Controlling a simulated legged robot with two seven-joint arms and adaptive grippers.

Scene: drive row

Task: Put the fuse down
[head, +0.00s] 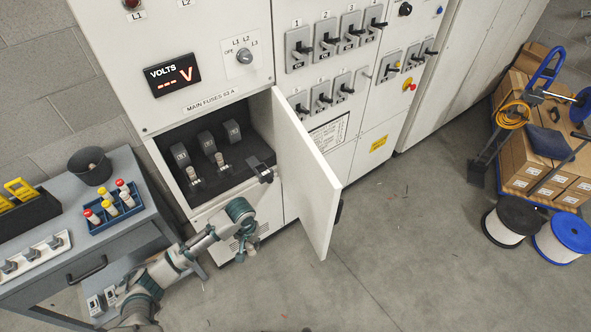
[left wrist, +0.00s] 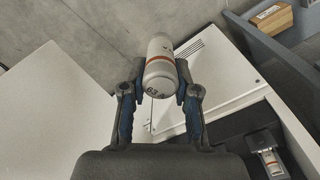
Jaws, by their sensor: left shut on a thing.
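My left gripper (head: 262,172) is in front of the open fuse compartment (head: 262,148), near its right side and the open door. In the left wrist view the gripper (left wrist: 160,82) is shut on a grey-white fuse (left wrist: 160,62) with a red band and "63 A" lettering. Two fuses, a left one (head: 192,174) and a right one (head: 220,159), sit in the compartment beside dark holders. A fuse in a holder (left wrist: 269,158) also shows in the left wrist view. My right gripper is out of view.
The white door (head: 307,175) stands open to the right of my gripper. A grey cart (head: 140,225) at left bears a blue rack (head: 125,214) of red- and yellow-capped fuses, a dark bowl (head: 90,177) and a dark box (head: 35,214).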

